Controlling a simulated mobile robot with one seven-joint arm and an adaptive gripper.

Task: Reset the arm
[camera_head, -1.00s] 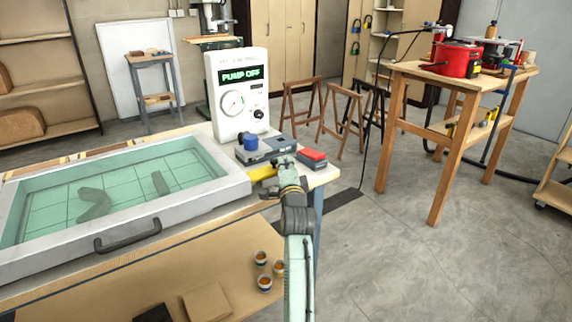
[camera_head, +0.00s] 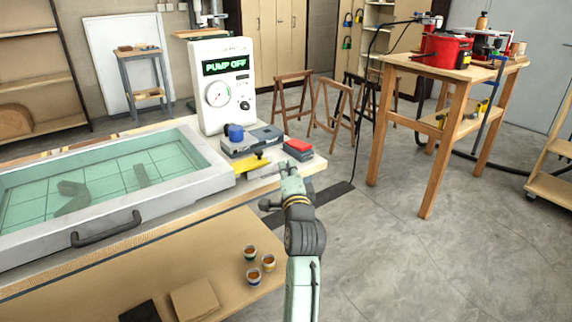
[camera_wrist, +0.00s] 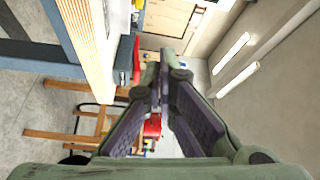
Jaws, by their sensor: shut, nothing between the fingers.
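My arm reaches up from the bottom of the head view. My gripper (camera_head: 287,167) is at the right end of the workbench (camera_head: 225,200), just in front of a red-topped block (camera_head: 298,147). Its fingers look closed and hold nothing. In the wrist view the two dark finger pads of my gripper (camera_wrist: 158,78) slant together to a point, with nothing between them. I cannot tell from the head view how high the gripper is above the bench edge.
A yellow tool (camera_head: 250,163) lies left of my gripper. A wooden table (camera_head: 395,66) with a red pot (camera_head: 445,50) is at right.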

